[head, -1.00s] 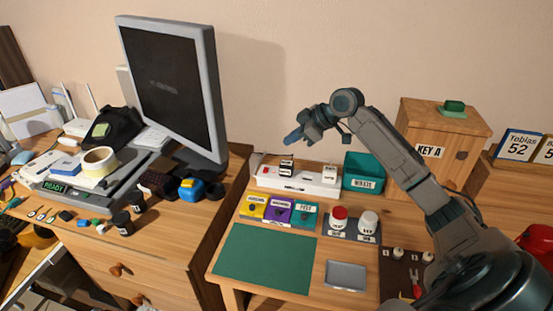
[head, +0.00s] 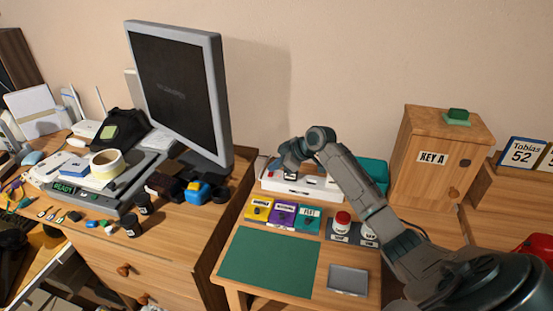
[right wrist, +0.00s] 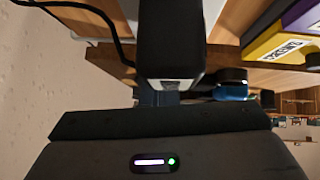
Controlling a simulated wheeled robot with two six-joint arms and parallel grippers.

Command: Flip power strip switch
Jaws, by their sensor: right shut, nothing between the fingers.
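The white power strip (head: 297,187) lies along the back of the small wooden table in the head view, partly covered by my right arm. My right gripper (head: 282,165) is over the left part of the strip, shut and empty. In the right wrist view, its bluish fingertips (right wrist: 160,97) show beneath a large black block (right wrist: 170,40), which looks like a plug. Whether the fingertips touch the strip cannot be told. My left gripper is not in view.
Yellow (head: 259,209), purple and teal labelled boxes stand in front of the strip. A teal bin (head: 375,172) is behind my arm. The monitor (head: 180,90) stands to the left and the KEY A cabinet (head: 435,160) to the right. The green mat (head: 268,262) is clear.

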